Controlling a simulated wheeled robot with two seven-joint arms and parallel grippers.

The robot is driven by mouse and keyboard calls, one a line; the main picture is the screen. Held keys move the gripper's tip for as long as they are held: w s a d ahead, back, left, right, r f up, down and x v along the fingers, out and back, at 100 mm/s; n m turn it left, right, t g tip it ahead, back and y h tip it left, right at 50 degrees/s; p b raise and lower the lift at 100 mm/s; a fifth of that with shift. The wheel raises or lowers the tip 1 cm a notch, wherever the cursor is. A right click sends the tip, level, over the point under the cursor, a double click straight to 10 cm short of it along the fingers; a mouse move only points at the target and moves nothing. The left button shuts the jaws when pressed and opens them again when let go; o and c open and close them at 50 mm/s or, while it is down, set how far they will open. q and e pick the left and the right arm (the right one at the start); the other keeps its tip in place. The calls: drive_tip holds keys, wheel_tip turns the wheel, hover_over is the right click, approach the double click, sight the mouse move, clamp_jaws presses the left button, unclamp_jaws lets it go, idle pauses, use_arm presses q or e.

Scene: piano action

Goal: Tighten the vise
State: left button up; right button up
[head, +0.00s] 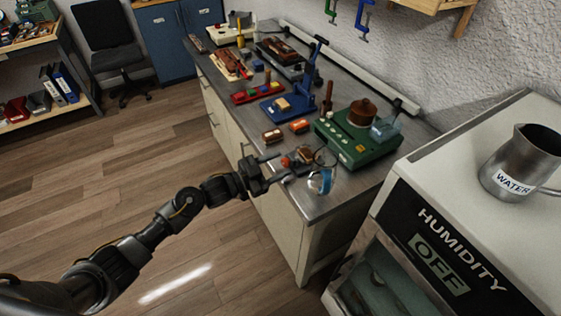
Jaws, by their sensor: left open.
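A small grey device that looks like the vise (299,166) sits at the near edge of the metal workbench, with a red knob (286,161) on its left side and a brown piece at its top. My left gripper (275,166) is open, its two fingers pointing right toward the red knob. The fingertips are close to the knob; I cannot tell whether they touch it. Whether the vise's jaws are closed on the brown piece is too small to tell. My right gripper is not in view.
A round lens and a clear vessel with blue (320,182) stand just right of the vise. A green machine (355,143), a blue press-like tool (290,105) and small boxes crowd the workbench (345,193) behind. A humidity cabinet (440,220) carries a water jug (519,163).

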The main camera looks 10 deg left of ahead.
use_arm(q)
drive_tip(key=shift+w+d, duration=0.4)
drive_tip(key=shift+d, duration=0.1)
drive_tip(key=c, duration=1)
drive_tip(key=shift+o, duration=0.2)
